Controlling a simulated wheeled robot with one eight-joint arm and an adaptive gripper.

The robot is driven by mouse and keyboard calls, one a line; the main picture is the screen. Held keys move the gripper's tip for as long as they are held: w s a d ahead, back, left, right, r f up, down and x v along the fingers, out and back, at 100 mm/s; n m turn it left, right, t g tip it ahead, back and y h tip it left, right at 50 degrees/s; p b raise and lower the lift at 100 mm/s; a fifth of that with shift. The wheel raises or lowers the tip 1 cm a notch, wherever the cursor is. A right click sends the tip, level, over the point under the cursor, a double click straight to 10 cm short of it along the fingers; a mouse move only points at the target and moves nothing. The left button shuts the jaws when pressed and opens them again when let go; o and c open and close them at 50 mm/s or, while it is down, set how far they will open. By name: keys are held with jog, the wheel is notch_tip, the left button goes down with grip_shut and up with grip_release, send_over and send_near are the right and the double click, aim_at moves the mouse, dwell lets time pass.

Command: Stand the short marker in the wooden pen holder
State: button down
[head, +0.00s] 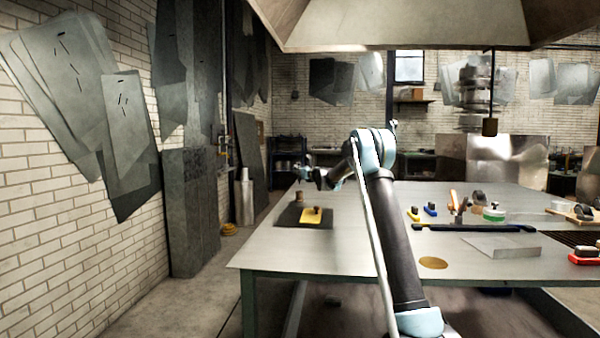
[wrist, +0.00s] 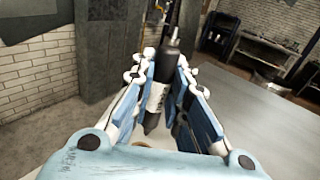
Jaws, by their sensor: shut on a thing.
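My gripper (head: 306,172) is over the far left part of the metal table. In the wrist view my gripper (wrist: 165,85) is shut on a dark marker (wrist: 154,96) with a white label, held between its blue-padded fingers. The marker's narrow end points up and away in that view. A small brown cylinder, which looks like the wooden pen holder (head: 299,197), stands on a dark mat below my gripper in the head view. The marker looks to be above it, but the gap is too small to judge. A pale shape (wrist: 184,134) shows low between the fingers, partly hidden.
A yellow object (head: 312,216) lies on the dark mat (head: 289,217), close to the brown cylinder. Several tools, a long dark bar (head: 470,228) and a metal plate (head: 502,247) lie on the table's right side. The table's left front is clear.

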aim_at(300, 180)
jog(key=shift+f, duration=3.25)
jog(key=shift+f, duration=1.15)
jog(key=c, duration=1.5)
grip_release()
jog(key=v, duration=1.2)
jog(key=shift+f, duration=0.1)
